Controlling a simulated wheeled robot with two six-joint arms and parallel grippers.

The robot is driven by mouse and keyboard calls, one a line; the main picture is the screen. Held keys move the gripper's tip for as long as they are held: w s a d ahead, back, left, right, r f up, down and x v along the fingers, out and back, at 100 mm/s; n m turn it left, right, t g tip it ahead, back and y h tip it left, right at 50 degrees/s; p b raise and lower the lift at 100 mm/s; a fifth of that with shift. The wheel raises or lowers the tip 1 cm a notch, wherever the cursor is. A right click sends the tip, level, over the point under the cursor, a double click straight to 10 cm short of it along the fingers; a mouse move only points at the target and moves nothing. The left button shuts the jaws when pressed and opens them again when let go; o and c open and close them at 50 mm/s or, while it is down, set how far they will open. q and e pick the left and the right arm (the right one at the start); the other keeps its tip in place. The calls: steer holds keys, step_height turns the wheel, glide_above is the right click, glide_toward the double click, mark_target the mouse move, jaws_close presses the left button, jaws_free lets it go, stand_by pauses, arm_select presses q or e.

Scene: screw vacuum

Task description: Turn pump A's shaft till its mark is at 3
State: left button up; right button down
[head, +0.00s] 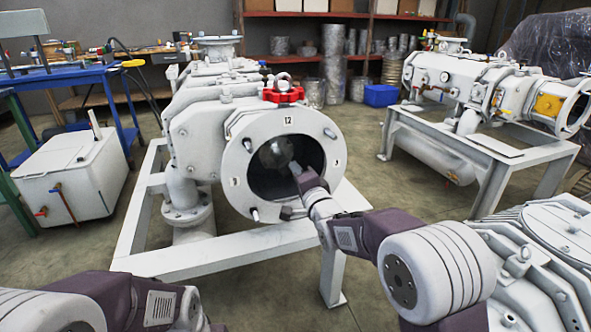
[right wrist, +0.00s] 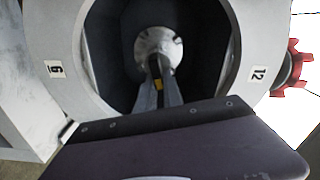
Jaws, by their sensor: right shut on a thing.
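Pump A (head: 215,125) is a white pump with a round flanged opening, marked 12 at the top and 3 (head: 336,162) at the right. My right gripper (right wrist: 160,98) reaches into the opening, its two fingers shut on the shaft (right wrist: 158,72) in front of a pale round hub (right wrist: 159,46). A small yellow patch (right wrist: 158,85) shows between the fingers; I cannot tell for sure that it is the shaft's mark. The right wrist view is turned, with 12 (right wrist: 259,74) at right and 6 (right wrist: 55,69) at left. My left arm is at bottom left; its gripper is not visible.
Studs (head: 252,214) stick out around the flange, and a red handwheel (head: 284,92) sits above it. A white frame (head: 140,262) carries the pump. Another pump (head: 470,85) stands at right. A white box (head: 65,180) stands at left.

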steer(key=shift+f+m, duration=0.2)
steer(key=shift+m, duration=1.1)
steer(key=shift+f, duration=0.1)
steer(key=c, duration=1.5)
jaws_free()
steer(key=p+v, duration=0.1)
steer(key=v, duration=0.8)
steer(key=shift+p, duration=0.35)
